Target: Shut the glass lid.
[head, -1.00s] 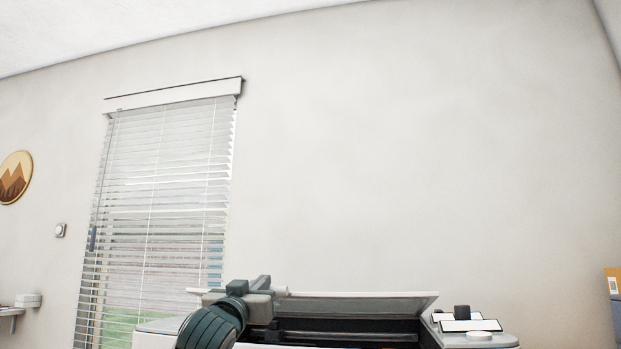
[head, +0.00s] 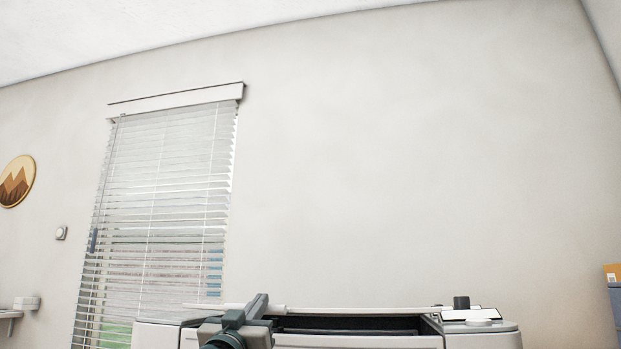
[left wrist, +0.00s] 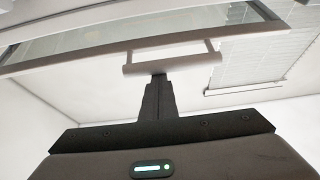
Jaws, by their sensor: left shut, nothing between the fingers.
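The glass lid (head: 350,310) shows nearly edge-on in the head view as a thin pale strip above the printer-like machine (head: 482,338). A dark gap shows between the lid and the machine body. In the left wrist view the lid frame (left wrist: 70,58) crosses the top, with glass behind it and a pale bar handle (left wrist: 190,63) on its edge. My left gripper (head: 260,302) is at the lid's left part. Its fingers (left wrist: 159,80) are shut and empty, with their tips at the handle bar, seeming to touch it. My right gripper is not in view.
A dark knob (head: 461,302) and a white round piece (head: 479,322) sit on the machine's right top. A window with blinds (head: 160,200) is behind at left. A small shelf (head: 10,313) is at far left. The wall above is bare.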

